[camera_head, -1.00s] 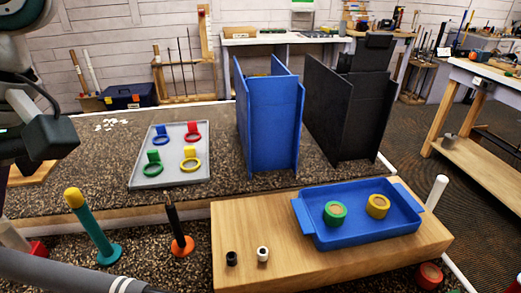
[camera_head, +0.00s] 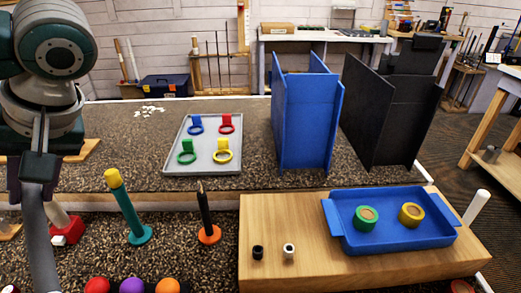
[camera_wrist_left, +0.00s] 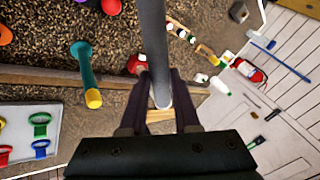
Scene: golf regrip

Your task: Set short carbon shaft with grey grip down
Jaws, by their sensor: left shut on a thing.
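My left gripper (camera_head: 33,188) is at the far left of the head view, its fingers shut around a thick grey grip. The short carbon shaft with grey grip (camera_head: 40,240) hangs down from it, steeply upright with a slight tilt, and runs out of the bottom of the picture. Its lower end is hidden from the head view. In the left wrist view the grey grip (camera_wrist_left: 153,40) passes between my two dark fingers (camera_wrist_left: 160,85) and leaves at the top edge. My right gripper is not in view.
A teal post with yellow top (camera_head: 127,208) and a black post on an orange base (camera_head: 206,215) stand right of the shaft. A red-based peg (camera_head: 70,234) is close beside it. Coloured balls (camera_head: 132,286) show in front.

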